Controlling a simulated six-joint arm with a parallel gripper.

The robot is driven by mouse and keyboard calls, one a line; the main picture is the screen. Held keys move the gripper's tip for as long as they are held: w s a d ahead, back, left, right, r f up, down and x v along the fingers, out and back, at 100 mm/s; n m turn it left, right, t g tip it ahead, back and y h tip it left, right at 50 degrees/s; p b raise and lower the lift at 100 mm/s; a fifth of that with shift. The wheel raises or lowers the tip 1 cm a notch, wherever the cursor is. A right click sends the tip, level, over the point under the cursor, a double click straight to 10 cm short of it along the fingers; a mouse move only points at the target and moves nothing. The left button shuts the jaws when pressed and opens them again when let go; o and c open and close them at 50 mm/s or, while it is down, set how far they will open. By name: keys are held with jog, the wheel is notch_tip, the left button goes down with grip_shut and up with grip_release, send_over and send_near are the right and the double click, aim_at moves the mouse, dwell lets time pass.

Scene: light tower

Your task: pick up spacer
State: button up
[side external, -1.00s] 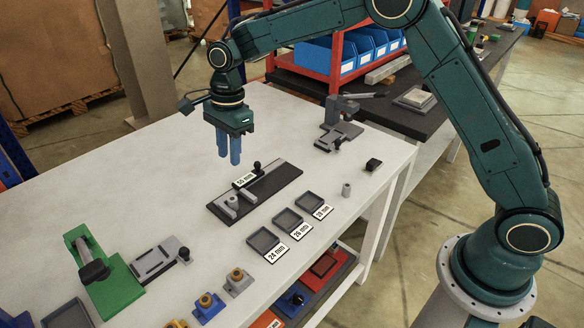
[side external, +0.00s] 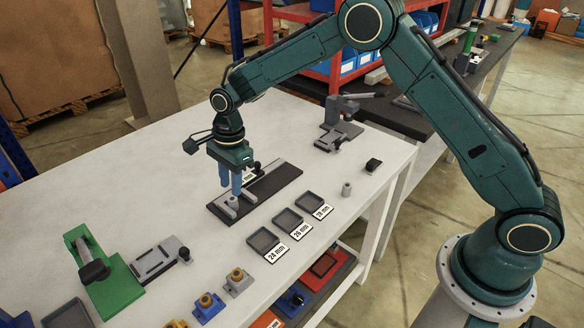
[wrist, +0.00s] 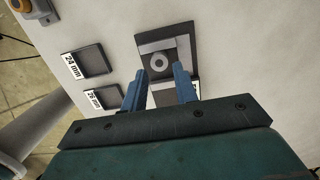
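A grey ring-shaped spacer (wrist: 158,63) stands on the dark measuring fixture (wrist: 187,45), against its light grey L-shaped stop (wrist: 181,52). In the side external view the spacer (side external: 232,202) shows just below my fingertips, partly hidden by them. My gripper (side external: 230,191) points down over the left end of the fixture. In the wrist view its two blue fingers (wrist: 158,76) are apart with nothing between them; the spacer lies just past the tips, roughly centred between them. I cannot tell whether the tips reach its top.
Three grey trays with 24, 26 and 28 mm labels (side external: 288,220) lie right of the fixture. A small grey cylinder (side external: 346,189) and a black block (side external: 374,165) stand beyond them. A green clamp fixture (side external: 104,280) is at the front left. The table's left rear is clear.

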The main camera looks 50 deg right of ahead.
aim_at(233, 199)
jog(key=shift+s+a+f, duration=0.1)
jog(key=shift+a+f, duration=0.05)
jog(key=shift+f, duration=2.45)
grip_shut()
jog(key=shift+r, duration=0.2)
notch_tip(233, 199, up, 20)
jog(key=shift+f, duration=0.15)
jog(key=shift+f, duration=0.1)
